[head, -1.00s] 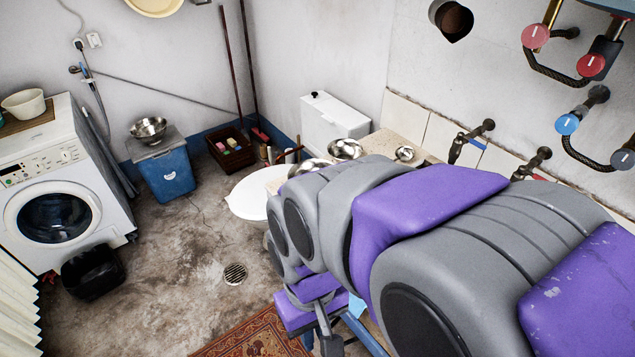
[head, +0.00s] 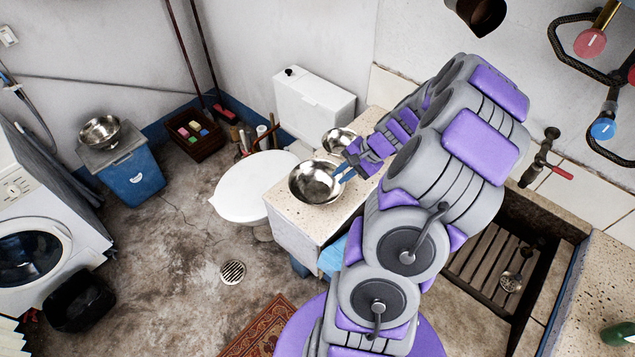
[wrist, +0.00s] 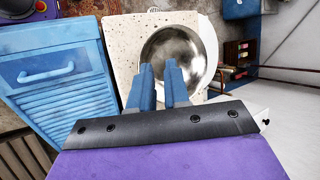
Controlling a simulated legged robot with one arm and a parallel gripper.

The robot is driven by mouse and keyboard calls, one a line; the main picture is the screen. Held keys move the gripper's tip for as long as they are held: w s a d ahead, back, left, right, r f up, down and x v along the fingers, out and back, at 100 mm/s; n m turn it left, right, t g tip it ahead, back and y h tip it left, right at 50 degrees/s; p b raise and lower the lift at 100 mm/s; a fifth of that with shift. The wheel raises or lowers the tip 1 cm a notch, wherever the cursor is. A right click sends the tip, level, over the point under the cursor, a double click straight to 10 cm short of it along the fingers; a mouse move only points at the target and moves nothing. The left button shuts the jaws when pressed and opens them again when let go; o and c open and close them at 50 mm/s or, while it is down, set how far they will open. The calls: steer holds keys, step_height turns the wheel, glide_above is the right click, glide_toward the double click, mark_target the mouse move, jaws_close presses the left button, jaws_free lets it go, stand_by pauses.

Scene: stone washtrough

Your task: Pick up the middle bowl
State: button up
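A large shiny metal bowl (head: 306,184) sits near the front left corner of the speckled stone counter (head: 290,215). A second, smaller-looking metal bowl (head: 338,138) stands behind it, partly covered by my arm. My gripper (head: 341,173) has blue fingers and reaches over the right rim of the large bowl. In the wrist view, the large bowl (wrist: 185,45) lies beyond the fingertips (wrist: 160,68), which are apart with a narrow empty gap. I cannot tell whether they touch the rim. Any bowl further right on the counter is hidden behind my arm.
Another metal bowl (head: 100,131) rests on a blue bin (head: 135,178) at the left. A white toilet (head: 250,187) stands left of the counter. A slatted trough (head: 490,262) and wall taps (head: 545,150) are at the right.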

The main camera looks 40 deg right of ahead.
steer(key=s+d+f+m, duration=0.3)
steer(key=s+d+f, duration=0.1)
steer(key=d, duration=0.3)
steer(key=shift+t+h, duration=0.4)
steer(key=b+x, duration=0.1)
steer(key=x, duration=0.9)
steer(key=shift+w+a+f+b, duration=0.2)
steer(key=shift+f+b, duration=0.1)
steer(key=shift+b, duration=0.1)
steer(key=shift+w+f, duration=0.3)
steer(key=shift+f, duration=0.15)
steer(key=b+x, duration=0.1)
steer(key=x, duration=0.1)
steer(key=a+x, duration=0.1)
steer(key=x, duration=0.1)
steer(key=shift+s+b, duration=0.1)
steer(key=shift+b, duration=0.3)
steer(key=shift+w+a+f, duration=0.15)
steer(key=shift+w+f, duration=0.15)
steer(key=shift+f, duration=0.2)
steer(key=shift+r, duration=0.1)
jaws_close()
